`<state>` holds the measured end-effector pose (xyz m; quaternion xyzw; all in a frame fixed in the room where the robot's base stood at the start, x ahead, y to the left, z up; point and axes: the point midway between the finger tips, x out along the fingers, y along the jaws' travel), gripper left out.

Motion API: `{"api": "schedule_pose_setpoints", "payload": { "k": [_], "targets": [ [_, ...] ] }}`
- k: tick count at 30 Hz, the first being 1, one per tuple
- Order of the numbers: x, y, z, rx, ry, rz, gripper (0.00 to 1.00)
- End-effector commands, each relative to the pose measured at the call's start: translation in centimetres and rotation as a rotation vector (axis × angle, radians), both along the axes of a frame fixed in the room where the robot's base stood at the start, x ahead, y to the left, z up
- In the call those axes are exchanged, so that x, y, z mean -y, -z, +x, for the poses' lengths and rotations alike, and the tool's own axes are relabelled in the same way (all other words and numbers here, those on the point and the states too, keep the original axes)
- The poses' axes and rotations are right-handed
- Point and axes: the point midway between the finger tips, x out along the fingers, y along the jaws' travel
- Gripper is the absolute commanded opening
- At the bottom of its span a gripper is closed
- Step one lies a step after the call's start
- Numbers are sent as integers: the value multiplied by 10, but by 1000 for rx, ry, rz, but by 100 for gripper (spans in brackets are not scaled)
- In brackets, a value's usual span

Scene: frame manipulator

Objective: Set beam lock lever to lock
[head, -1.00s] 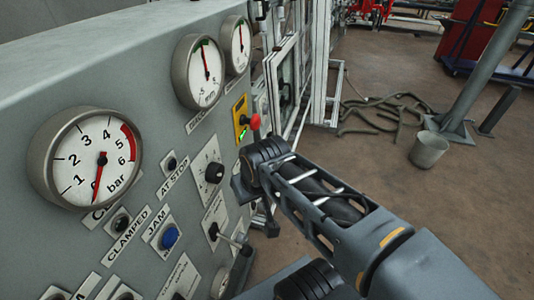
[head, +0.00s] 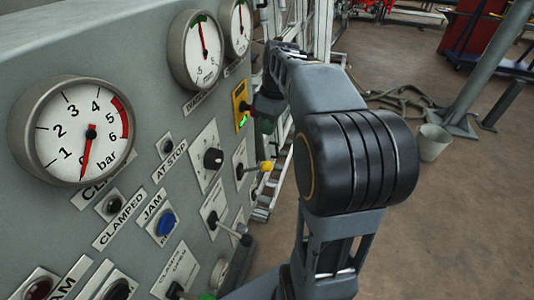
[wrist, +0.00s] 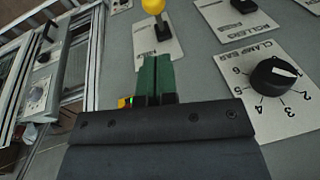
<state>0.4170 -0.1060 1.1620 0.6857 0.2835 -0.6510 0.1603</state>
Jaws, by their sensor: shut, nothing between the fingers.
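My gripper (wrist: 156,62) is shut, its two green fingers pressed together with nothing between them. In the head view the gripper (head: 266,124) is partly hidden by my arm, in front of the yellow plate (head: 240,104) on the panel. A lever with a yellow knob (head: 266,166) sticks out of the panel below the gripper. It also shows at the top of the wrist view (wrist: 153,6), just beyond the fingertips and apart from them. No readable label tells me which lever is the beam lock.
A black-handled lever (head: 236,234) and a blue button (head: 166,223) sit lower on the panel. A clamp rotary knob (wrist: 272,76) is right of the fingers in the wrist view. Gauges line the panel's top. A bucket (head: 433,142) stands on the open floor at right.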

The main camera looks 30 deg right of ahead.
Motion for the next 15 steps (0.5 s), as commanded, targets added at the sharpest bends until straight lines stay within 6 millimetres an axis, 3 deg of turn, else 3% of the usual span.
{"api": "schedule_pose_setpoints", "payload": {
  "k": [6, 15],
  "targets": [
    [22, 3, 13, -18, -102, 51, 0],
    [24, 2, 14, -18, -117, 58, 0]
  ]
}}
